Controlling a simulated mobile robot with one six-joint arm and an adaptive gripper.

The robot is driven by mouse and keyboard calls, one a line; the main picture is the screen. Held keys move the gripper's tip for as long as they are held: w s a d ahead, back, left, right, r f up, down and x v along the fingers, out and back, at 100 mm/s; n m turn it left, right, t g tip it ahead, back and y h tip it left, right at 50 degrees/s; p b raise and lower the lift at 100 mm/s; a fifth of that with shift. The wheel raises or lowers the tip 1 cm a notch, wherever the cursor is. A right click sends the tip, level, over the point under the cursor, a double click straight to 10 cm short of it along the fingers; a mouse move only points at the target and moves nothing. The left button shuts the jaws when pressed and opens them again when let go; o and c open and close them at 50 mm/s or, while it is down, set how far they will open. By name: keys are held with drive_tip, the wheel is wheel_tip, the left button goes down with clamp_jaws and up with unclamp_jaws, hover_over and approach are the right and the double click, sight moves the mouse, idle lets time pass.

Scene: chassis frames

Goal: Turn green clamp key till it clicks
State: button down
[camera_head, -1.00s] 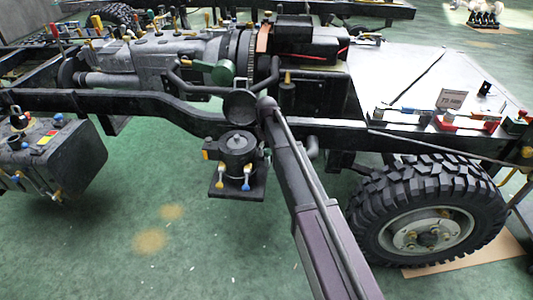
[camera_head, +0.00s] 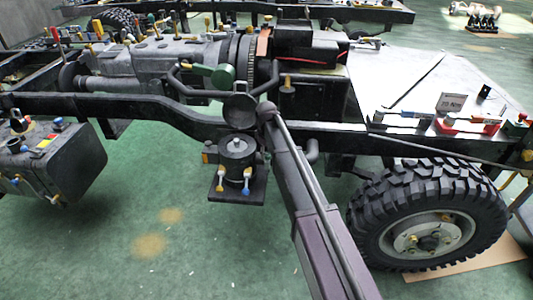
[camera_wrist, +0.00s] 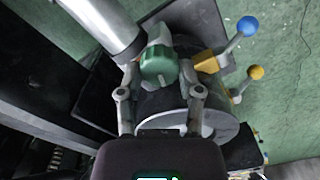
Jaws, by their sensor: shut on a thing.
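In the wrist view, the green clamp key (camera_wrist: 158,64) sits between the two grey fingers of my gripper (camera_wrist: 160,78). My gripper is shut on it, one finger on each side. The dark round canister (camera_wrist: 152,104) lies behind the key, with a pale ring and a square dark plate. In the head view this canister (camera_head: 238,152) stands below the end of my arm, on its plate. My fingers and their contact with the key are hidden in the head view. A green cylinder (camera_head: 223,75) shows beside the engine there; I cannot tell whether it is the same key.
A blue-knobbed lever (camera_wrist: 247,27) and a yellow-knobbed lever (camera_wrist: 256,73) stick out right of the key. The dark chassis rail (camera_head: 150,105) runs behind the canister. A large tyre (camera_head: 385,200) stands right, a dark tank (camera_head: 60,165) left.

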drive_tip(key=shift+m, duration=0.3)
drive_tip(key=m, duration=0.5)
drive_tip(key=shift+d, duration=0.1)
drive_tip(key=m, duration=0.6)
idle(0.3)
drive_tip(key=shift+c, duration=1.3)
unclamp_jaws()
drive_tip(key=shift+w, duration=0.1)
